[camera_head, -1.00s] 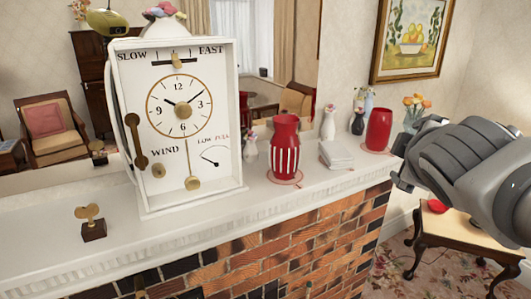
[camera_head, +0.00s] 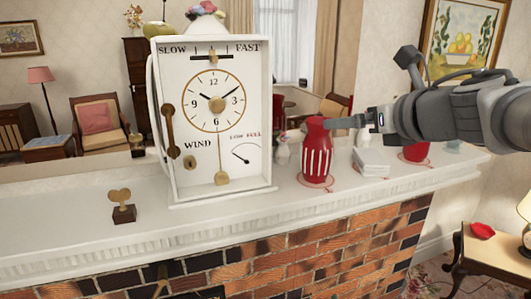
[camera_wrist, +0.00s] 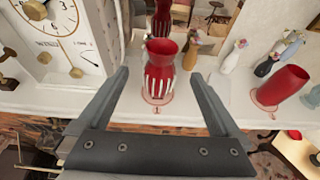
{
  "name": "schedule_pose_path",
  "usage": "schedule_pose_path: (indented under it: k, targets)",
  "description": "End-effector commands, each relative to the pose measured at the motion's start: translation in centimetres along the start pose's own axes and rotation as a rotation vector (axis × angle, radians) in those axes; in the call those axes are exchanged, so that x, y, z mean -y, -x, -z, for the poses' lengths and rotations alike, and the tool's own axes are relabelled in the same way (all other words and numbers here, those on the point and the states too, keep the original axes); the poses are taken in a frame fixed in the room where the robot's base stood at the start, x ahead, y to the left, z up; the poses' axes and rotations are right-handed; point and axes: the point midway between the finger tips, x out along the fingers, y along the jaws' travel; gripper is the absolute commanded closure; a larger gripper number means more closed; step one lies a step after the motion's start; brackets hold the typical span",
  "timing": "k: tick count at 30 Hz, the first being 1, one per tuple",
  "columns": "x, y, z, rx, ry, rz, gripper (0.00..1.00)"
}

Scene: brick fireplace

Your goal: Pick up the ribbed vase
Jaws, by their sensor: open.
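The ribbed vase (camera_head: 316,158) is red with white vertical ribs and stands upright on the white mantel, right of the clock. It also shows in the wrist view (camera_wrist: 160,66), upright on a round red-edged mark. My gripper (camera_head: 342,122) is beside the vase's upper part, at its right in the head view. In the wrist view my gripper (camera_wrist: 161,78) is open and empty, with a finger to each side of the vase's line and the vase beyond the fingertips. I cannot tell from the head view whether a finger touches the vase.
A large white clock (camera_head: 240,112) stands close left of the vase.

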Motion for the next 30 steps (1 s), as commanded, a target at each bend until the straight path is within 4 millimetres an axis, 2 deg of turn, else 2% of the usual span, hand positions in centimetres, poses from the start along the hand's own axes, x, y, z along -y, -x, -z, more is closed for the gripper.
schedule_pose_path:
  k: [5,16,21,26,30]
  targets:
    - [-0.1,-2.6,0.3,-0.009,0.008,-0.006,0.0]
    - [0.0,-9.9,0.3,-0.006,0.006,-0.004,0.0]
    - [0.0,-11.7,0.2,-0.004,0.006,-0.002,0.0]
    - [0.0,-12.5,0.3,-0.004,0.006,-0.002,0.0]
    - [0.2,-14.2,0.7,-0.005,0.005,-0.003,0.0]
